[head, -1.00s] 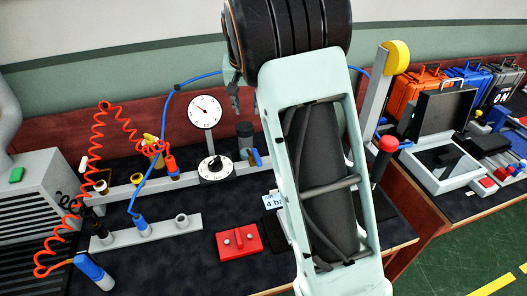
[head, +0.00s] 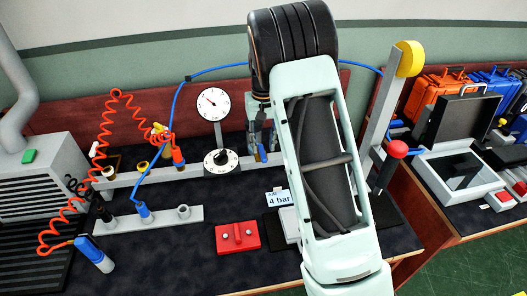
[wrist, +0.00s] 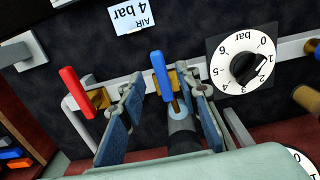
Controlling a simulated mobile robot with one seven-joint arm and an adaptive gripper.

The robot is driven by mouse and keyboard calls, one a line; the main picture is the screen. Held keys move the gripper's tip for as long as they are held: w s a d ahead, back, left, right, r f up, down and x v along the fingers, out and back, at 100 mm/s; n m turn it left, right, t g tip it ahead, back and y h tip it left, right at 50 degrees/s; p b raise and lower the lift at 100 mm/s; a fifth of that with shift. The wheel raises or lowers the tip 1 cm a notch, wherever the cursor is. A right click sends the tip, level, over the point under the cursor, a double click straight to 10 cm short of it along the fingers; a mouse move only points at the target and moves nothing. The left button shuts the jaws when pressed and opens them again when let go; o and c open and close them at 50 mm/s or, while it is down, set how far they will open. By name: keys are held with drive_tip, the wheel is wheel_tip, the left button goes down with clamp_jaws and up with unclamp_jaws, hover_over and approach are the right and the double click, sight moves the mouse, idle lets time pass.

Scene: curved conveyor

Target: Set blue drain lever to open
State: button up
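The blue drain lever (wrist: 160,76) stands on a brass valve in the wrist view, above a grey cylinder (wrist: 184,132). In the head view the lever (head: 262,153) shows as a small blue piece right of the dial. My gripper (wrist: 160,88) is open, with one finger on each side of the blue lever. A gap shows on both sides, and nothing is held. In the head view my gripper (head: 262,128) points down over the lever, and my arm hides part of the area to its right.
A red lever (wrist: 77,92) on another brass valve stands left of my gripper in the wrist view. A numbered bar dial (wrist: 245,58) is close on the right. A "4 bar" sign (head: 280,198), red box (head: 237,236) and round gauge (head: 212,104) are nearby.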

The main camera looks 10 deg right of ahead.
sight(263, 155)
drive_tip(key=shift+f, duration=1.85)
clamp_jaws()
